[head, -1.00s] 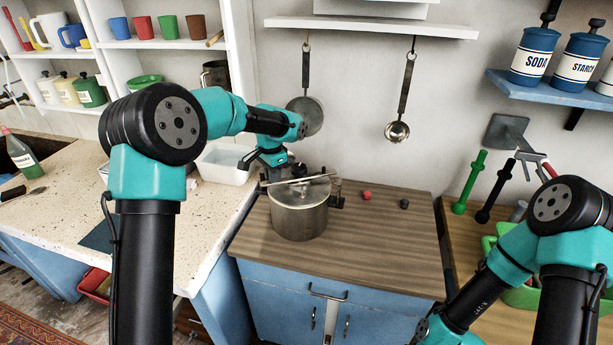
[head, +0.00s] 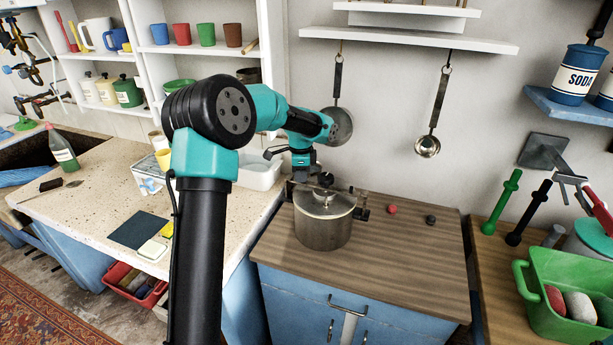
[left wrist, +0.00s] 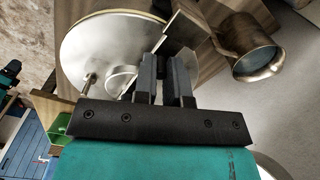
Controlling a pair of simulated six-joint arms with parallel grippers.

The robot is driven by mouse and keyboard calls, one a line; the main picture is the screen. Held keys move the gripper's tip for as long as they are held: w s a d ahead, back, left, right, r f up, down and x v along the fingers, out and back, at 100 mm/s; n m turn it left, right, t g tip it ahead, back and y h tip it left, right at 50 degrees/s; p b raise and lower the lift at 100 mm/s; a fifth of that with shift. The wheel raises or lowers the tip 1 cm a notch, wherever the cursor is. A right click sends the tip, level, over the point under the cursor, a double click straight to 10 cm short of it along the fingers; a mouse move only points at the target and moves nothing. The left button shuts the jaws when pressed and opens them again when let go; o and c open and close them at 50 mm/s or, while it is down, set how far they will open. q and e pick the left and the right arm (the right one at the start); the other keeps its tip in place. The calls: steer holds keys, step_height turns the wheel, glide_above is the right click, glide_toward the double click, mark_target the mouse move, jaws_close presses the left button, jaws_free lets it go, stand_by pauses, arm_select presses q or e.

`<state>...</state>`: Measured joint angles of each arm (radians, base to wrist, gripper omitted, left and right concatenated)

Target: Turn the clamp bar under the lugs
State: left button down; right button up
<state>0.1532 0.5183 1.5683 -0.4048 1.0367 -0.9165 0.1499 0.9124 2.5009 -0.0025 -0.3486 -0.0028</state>
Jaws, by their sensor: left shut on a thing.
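A steel pot (head: 323,226) with a domed lid (head: 318,205) stands near the back left of the wood-topped cabinet. My left gripper (head: 304,178) reaches down at the pot's far left rim. In the left wrist view, its jaws (left wrist: 166,78) are close together at the edge of the pale lid (left wrist: 95,45). They are shut on the clamp bar (left wrist: 163,42), whose thin edge shows beyond the fingers. The gripped part is hidden by the fingers. Dark lug fittings (head: 362,212) show at the pot's right side. My right gripper is out of view.
A red knob (head: 392,209) and a black knob (head: 430,220) lie right of the pot on the wood top (head: 400,255). A white basin (head: 262,170) stands behind on the left. A pan (head: 338,125) and a ladle (head: 428,146) hang on the wall. The front wood top is clear.

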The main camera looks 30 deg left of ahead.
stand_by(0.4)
arm_select(q)
steer(key=c, duration=1.2)
jaws_free()
step_height(320, 180, up, 18)
steer(key=shift+f, duration=0.25)
